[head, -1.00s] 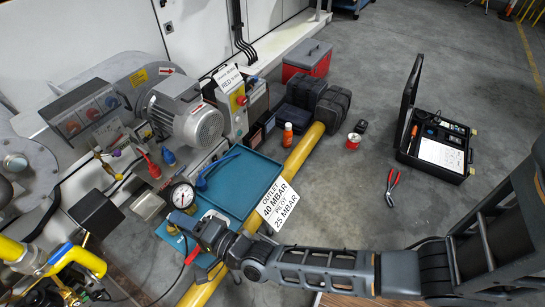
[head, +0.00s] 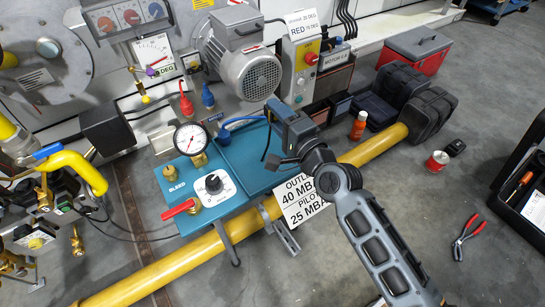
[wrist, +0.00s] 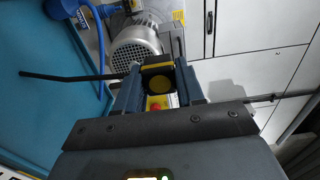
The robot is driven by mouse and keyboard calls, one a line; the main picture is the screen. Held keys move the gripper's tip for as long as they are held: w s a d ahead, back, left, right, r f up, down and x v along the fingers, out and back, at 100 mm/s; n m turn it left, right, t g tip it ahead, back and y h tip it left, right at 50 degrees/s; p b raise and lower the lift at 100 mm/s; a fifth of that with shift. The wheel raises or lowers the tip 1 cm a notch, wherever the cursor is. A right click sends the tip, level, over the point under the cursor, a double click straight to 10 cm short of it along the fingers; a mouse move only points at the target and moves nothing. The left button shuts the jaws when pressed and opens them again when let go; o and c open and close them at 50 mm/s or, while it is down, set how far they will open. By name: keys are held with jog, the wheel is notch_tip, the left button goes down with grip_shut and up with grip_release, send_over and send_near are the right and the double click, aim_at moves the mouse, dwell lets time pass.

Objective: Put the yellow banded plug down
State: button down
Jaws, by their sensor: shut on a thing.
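My gripper (head: 280,112) is above the back right part of the teal tray (head: 232,160), in front of the grey motor. In the head view the plug is mostly hidden by my gripper. The tray also shows at the left of the wrist view (wrist: 40,115); how far the plug is above it I cannot tell.
A red-handled valve (head: 180,209) is on the panel. A yellow pipe (head: 370,148) passes in front. An orange bottle (head: 358,126) stands at the right.

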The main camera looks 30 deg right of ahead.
jog(key=shift+w+f, duration=0.15)
jog(key=shift+w, duration=0.2)
jog(key=w+a+f+b, duration=0.1)
jog(key=w+a+f, duration=0.1)
jog(key=w+f, duration=0.1)
jog(key=w+a+f+b, duration=0.2)
jog(key=w+f, duration=0.1)
jog(key=f, duration=0.1)
jog(key=w+a+f+b, duration=0.1)
jog(key=w+a+f, duration=0.1)
jog(key=a+f, duration=0.1)
jog(key=shift+w+f+b, duration=0.3)
jog(key=shift+w, duration=0.1)
jog(key=shift+f+b, duration=0.45)
jog(key=shift+f, duration=0.2)
jog(key=c, duration=0.7)
grip_release()
jog(key=shift+r, duration=0.15)
